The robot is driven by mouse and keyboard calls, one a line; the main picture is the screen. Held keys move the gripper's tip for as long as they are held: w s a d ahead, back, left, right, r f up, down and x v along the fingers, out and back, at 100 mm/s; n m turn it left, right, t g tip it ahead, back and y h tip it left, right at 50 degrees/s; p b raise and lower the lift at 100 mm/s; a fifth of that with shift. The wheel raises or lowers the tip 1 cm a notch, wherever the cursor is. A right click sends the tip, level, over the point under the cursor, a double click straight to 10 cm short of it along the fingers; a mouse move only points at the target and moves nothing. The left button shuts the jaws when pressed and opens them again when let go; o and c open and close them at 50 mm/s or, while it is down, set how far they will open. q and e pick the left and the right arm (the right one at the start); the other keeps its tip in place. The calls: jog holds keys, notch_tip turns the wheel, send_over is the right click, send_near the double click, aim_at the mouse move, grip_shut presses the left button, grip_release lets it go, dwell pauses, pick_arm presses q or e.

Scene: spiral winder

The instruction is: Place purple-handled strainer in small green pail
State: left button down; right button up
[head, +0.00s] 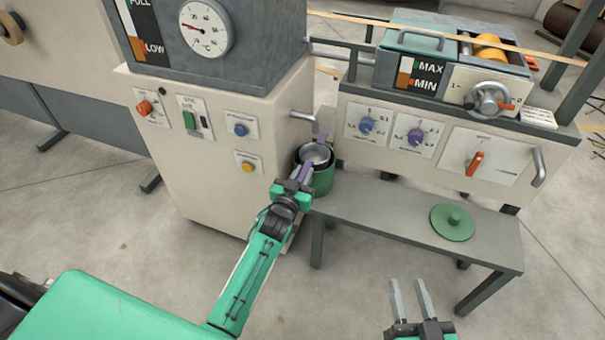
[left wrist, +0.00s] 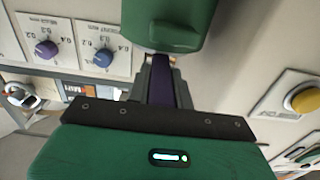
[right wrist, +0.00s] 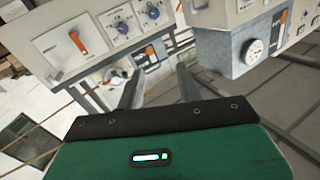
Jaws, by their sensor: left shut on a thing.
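The small green pail (head: 324,182) stands at the left end of the grey bench, beside the cream machine cabinet. The strainer's metal bowl (head: 316,154) shows at the pail's mouth, within its rim; how deep it sits or whether it rests there is unclear. My left gripper (head: 294,186) is shut on the strainer's purple handle (head: 302,171), just in front of the pail. In the left wrist view the purple handle (left wrist: 182,88) lies between the fingers, with the green pail (left wrist: 170,30) just beyond. My right gripper (head: 411,288) is open and empty, in front of the bench.
A round green lid (head: 453,223) with a knob lies on the right part of the grey bench (head: 395,215). The middle of the bench top is clear. The cabinet with a gauge (head: 206,27) is left of the pail, and a control panel with knobs (head: 475,163) stands behind the bench.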

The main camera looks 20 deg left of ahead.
pick_arm(q)
jog(key=shift+f, duration=0.2)
jog(key=c, duration=1.3)
grip_release()
jog(key=shift+o, duration=0.2)
pick_arm(e)
jog(key=shift+w+d+r+t, duration=0.15)
jog(key=shift+w+r+t, duration=0.2)
jog(key=shift+r, duration=0.25)
pick_arm(q)
jog(key=shift+r, duration=0.1)
